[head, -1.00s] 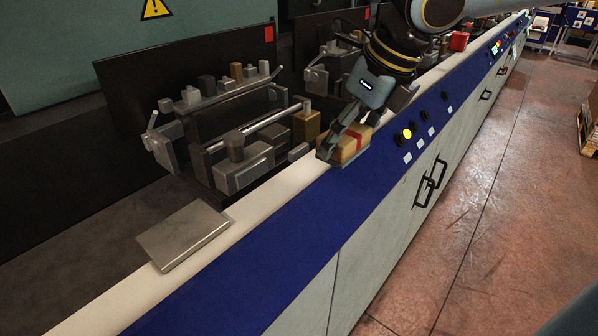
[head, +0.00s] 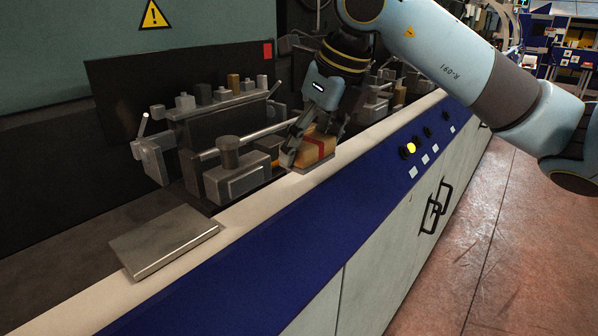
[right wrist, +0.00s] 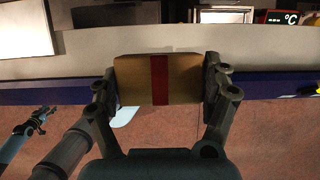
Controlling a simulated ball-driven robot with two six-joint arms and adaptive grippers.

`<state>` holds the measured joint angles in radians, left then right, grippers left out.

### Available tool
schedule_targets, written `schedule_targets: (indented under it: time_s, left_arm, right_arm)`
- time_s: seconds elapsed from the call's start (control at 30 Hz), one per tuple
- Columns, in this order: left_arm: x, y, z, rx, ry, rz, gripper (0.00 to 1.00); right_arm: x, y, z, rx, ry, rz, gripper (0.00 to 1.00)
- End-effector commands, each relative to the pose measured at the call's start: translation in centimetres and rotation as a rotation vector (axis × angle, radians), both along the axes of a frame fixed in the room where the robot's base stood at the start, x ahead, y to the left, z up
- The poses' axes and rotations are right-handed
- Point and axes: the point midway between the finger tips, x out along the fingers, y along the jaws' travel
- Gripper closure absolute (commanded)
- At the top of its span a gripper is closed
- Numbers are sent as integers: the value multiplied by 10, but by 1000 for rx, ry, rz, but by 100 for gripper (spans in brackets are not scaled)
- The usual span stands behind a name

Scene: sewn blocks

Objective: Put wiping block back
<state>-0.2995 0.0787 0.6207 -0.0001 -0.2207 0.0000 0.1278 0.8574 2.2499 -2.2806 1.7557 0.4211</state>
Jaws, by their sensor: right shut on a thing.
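The wiping block is tan with a red band (head: 320,146). It is at the cream ledge of the machine, over a thin grey plate-like edge; I cannot tell whether it touches it. My right gripper (head: 312,142) is shut on the block, one finger at each end. In the right wrist view the block (right wrist: 135,82) sits level between both fingers (right wrist: 160,84). What looks like my left gripper (right wrist: 35,122) shows small at the left of that view, apart from the block, its jaws unclear. It is absent from the head view.
A flat grey metal plate (head: 165,240) lies on the ledge at left. A metal clamp fixture (head: 235,180) stands close left of my right gripper. The blue front panel has a lit yellow button (head: 411,148). The ledge between plate and block is clear.

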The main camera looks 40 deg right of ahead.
Motion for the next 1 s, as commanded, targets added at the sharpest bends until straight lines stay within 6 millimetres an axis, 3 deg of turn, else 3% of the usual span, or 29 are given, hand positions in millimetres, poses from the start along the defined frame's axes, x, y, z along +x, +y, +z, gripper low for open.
schedule_targets:
  time_s: [0.2, 0.37, 0.6, 0.87, 0.9, 1.0]
  left_arm:
    - [0, 0, 2, 0, 0, 0, 60]
    - [0, 0, 4, 0, -1, 0, 60]
    - [0, 0, 10, 0, -1, 0, 60]
    - [0, 1, 7, 1, 0, 0, 60]
    - [0, 1, 7, 1, 0, 0, 60]
    - [0, 1, 7, 1, 0, 0, 60]
  right_arm:
    - [19, 3, -11, 1, -1, -2, 45]
    - [20, 3, -21, 0, 3, -2, 45]
    - [20, 3, -52, -2, 2, -2, 45]
    - [20, 2, -54, -3, 0, -1, 45]
    - [20, 2, -54, -2, 0, -2, 17]
    - [20, 2, -54, -2, 0, -2, 4]
